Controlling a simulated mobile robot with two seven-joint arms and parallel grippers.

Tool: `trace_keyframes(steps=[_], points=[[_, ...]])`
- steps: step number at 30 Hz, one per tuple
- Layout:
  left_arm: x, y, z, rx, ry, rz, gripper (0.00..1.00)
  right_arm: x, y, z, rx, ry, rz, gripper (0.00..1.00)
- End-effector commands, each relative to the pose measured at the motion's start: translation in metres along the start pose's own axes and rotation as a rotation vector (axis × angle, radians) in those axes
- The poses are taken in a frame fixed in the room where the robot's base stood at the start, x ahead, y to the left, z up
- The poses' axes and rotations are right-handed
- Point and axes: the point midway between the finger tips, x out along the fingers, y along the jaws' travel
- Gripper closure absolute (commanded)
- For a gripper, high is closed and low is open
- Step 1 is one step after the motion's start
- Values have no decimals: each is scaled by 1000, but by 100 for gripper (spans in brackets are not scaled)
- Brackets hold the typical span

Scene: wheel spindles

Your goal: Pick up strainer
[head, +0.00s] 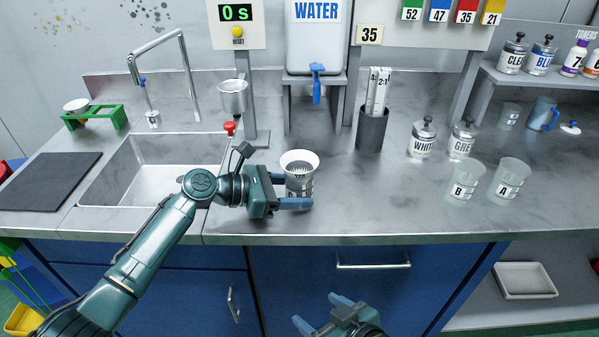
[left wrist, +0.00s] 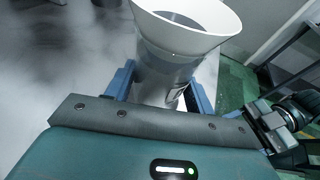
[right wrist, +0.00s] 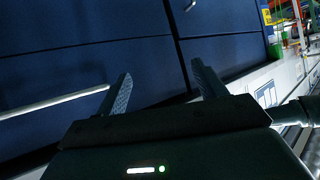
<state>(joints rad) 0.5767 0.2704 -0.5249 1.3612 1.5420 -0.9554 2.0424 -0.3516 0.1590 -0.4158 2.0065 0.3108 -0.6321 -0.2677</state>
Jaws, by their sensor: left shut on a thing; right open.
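A white, wide-rimmed strainer (head: 299,160) sits in the mouth of a grey labelled cup (head: 297,186) near the counter's front edge. In the left wrist view the strainer (left wrist: 190,40) flares above the grey cup (left wrist: 165,75). My left gripper (head: 289,191) is shut on the cup, with its blue fingers either side of it below the white rim. The left wrist view shows the same fingers (left wrist: 161,92). The cup's underside is hidden. My right gripper (head: 317,311) is open and empty, low in front of the blue cabinets; its fingers (right wrist: 162,76) are apart.
A sink (head: 150,170) with a tap is to the left. A stand (head: 256,110) holding a grey cup (head: 233,97), a water tank (head: 315,45) and a dark holder (head: 372,130) stand behind. Two clear cups, B (head: 465,182) and A (head: 508,182), are right.

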Motion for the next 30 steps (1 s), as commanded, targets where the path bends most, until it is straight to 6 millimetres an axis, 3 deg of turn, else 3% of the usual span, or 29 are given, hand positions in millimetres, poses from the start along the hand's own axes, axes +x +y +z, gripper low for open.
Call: trace_keyframes(steps=[1,6,13,21,26,30], points=[[0,0,0,0,0,0,59,14,-9,-16,-48,-2,-56,30],[0,0,0,0,0,0,59,47,-48,-57,-240,-33,-265,30],[0,0,0,0,0,0,59,65,-95,-104,-580,-77,-545,30],[0,0,0,0,0,0,59,55,-123,-145,-1042,-157,-852,30],[0,0,0,0,0,0,59,39,-121,-167,-1314,-231,-1021,30],[0,0,0,0,0,0,59,20,-108,-190,-1535,-313,-1160,30]])
